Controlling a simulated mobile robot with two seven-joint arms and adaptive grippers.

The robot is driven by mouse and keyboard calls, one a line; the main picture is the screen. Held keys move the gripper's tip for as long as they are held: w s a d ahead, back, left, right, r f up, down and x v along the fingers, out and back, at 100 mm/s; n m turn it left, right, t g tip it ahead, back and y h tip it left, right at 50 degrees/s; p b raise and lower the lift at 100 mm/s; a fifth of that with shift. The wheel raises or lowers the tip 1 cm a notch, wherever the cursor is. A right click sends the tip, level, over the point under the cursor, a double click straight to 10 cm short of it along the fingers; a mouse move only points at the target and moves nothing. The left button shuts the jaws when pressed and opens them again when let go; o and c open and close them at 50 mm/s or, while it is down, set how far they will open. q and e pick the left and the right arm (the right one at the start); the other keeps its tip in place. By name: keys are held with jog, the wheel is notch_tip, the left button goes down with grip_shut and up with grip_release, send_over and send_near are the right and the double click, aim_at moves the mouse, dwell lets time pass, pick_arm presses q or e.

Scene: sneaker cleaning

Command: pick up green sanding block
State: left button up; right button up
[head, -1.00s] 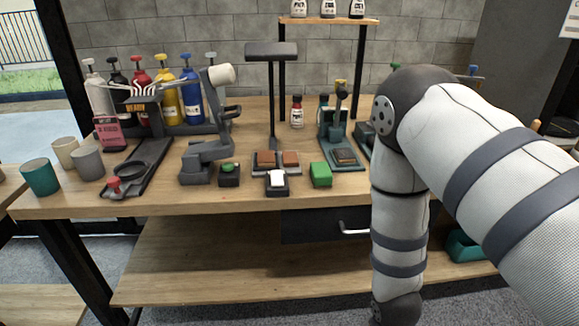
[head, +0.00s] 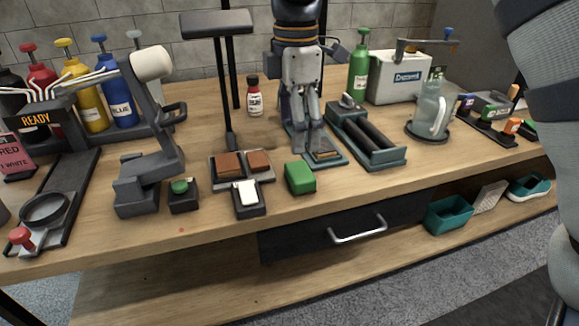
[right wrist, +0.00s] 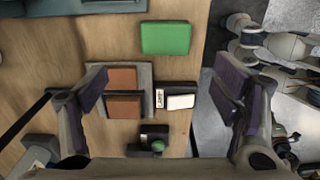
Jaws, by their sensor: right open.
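The green sanding block (head: 300,178) lies on the wooden bench top near its front edge, to the right of a small holder with a white pad. It also shows in the right wrist view (right wrist: 166,38), at the top centre, beyond my fingertips. My right gripper (head: 305,121) points down above the bench, behind the green block in the head view. In the right wrist view its two fingers (right wrist: 158,95) are wide apart, with nothing held between them. The exact height above the bench is hard to tell. My left gripper is out of view.
Brown blocks on a grey tray (head: 266,179), the white-pad holder (head: 249,203) and a black box with a green button (head: 183,203) sit left of the block. A teal stand (head: 337,160) and roller tray (head: 388,157) are behind and right. A drawer (head: 290,246) is below.

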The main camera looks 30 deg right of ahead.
aim_at(300, 171)
jog(key=f, duration=0.6)
jog(key=s+f, duration=0.1)
jog(key=f, duration=0.2)
jog(key=shift+d+f, duration=0.3)
jog(key=shift+d, duration=0.1)
jog(key=c, duration=1.2)
